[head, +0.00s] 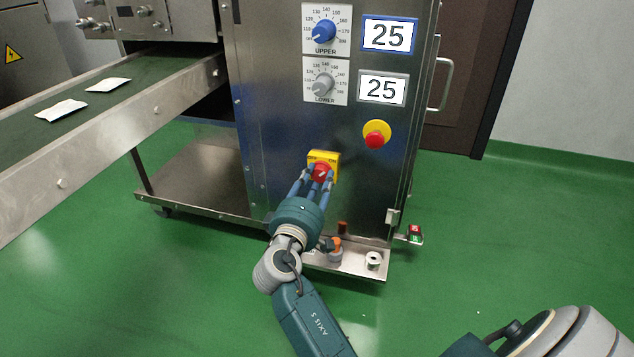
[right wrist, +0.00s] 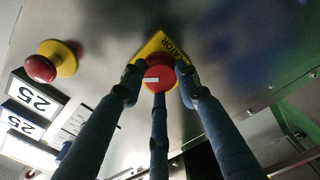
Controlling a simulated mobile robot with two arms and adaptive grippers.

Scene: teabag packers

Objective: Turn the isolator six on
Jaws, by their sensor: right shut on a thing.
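The isolator is a red rotary knob (head: 322,172) on a yellow plate (head: 323,156), low on the front of the steel machine cabinet. My right gripper (head: 320,181) reaches up to it from below, its fingers closed around the knob. In the right wrist view the fingers (right wrist: 158,82) stand around the red knob (right wrist: 160,76), with a white mark across its face. The yellow plate (right wrist: 155,47) shows part of its lettering. The fingers hide some of the knob's edge. My left gripper is not in view.
A red emergency button (head: 376,136) on a yellow base sits up and right of the isolator. Above are dials marked UPPER (head: 325,32) and LOWER (head: 323,83), with displays reading 25. A conveyor (head: 110,125) carries two white packets at left. A low shelf (head: 345,262) holds small parts.

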